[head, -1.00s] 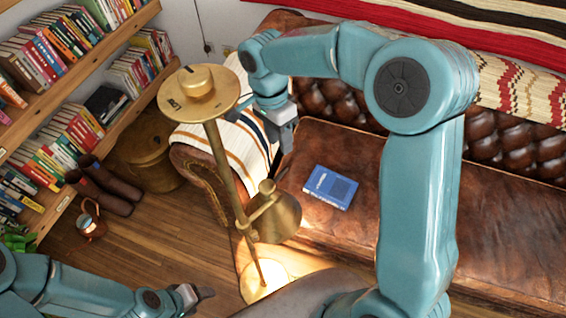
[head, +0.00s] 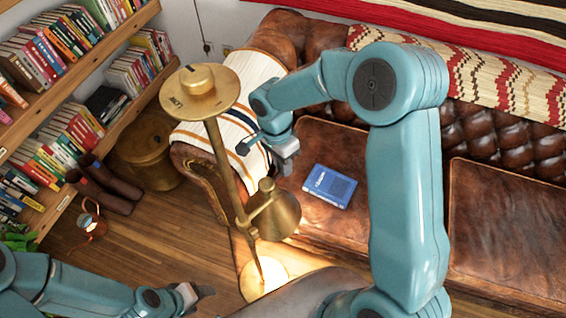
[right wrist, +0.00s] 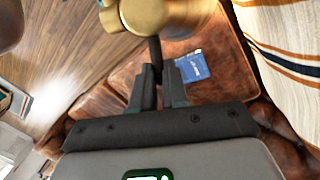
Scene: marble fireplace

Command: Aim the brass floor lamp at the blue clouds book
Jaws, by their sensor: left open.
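The brass floor lamp (head: 229,165) stands left of centre in the head view. Its round cap is at the top. Its conical shade (head: 275,215) points down, and a bright patch lights the floor below. The blue clouds book (head: 330,186) lies flat on the brown leather sofa, right of the shade; it also shows in the right wrist view (right wrist: 189,67). My right gripper (head: 287,157) hangs between lamp and book, above the shade. In its wrist view the fingers (right wrist: 157,80) are apart, with brass blurred beyond. My left gripper (head: 201,297) is open and empty, low in front of the lamp.
The leather sofa (head: 500,225) fills the right side, with a striped throw (head: 235,115) over its near arm. Bookshelves (head: 60,85) stand at left.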

